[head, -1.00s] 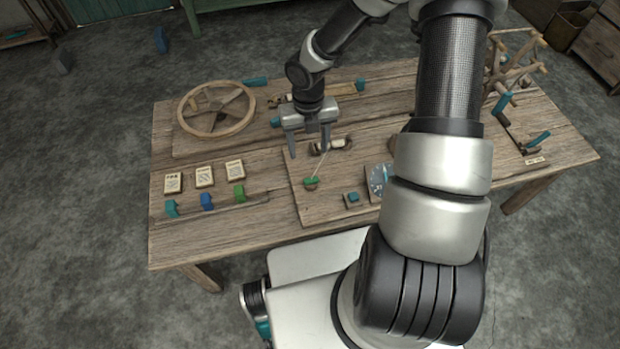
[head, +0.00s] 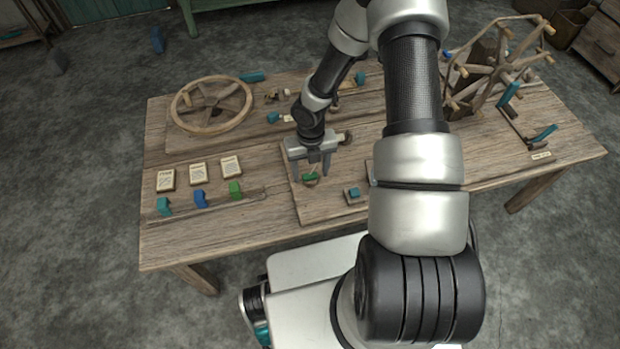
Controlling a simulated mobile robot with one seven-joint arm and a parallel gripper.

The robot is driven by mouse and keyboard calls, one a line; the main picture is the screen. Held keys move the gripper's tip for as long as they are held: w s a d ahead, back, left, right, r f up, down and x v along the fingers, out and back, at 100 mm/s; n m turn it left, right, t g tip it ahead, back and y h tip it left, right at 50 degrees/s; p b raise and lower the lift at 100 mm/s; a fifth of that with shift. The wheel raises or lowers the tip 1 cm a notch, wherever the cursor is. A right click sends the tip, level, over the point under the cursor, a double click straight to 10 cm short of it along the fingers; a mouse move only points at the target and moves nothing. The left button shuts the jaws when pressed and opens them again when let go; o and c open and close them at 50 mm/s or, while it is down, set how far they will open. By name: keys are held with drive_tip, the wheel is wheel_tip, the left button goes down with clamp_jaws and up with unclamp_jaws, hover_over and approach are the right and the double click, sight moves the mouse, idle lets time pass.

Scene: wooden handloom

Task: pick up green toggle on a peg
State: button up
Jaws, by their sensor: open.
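The green toggle (head: 311,177) sits on a small peg near the left part of the raised wooden board (head: 306,212). A thin cord runs up from it, partly hidden by my gripper. My gripper (head: 311,176) is open and points down, with one finger to the left of the toggle and one to the right. I cannot tell from this view how high the fingertips are above the board or whether they touch the toggle.
A small block with a teal top (head: 353,194) stands just right of the toggle. Teal, blue (head: 201,198) and green (head: 235,190) blocks stand at the left below several cards (head: 198,174). A wooden wheel (head: 211,105) lies at the back left. A spoked wooden reel (head: 497,72) stands at the right.

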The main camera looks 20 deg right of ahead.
drive_tip(key=shift+f, duration=0.7)
drive_tip(key=shift+c, duration=0.5)
drive_tip(key=c, duration=1)
drive_tip(key=shift+r, duration=0.15)
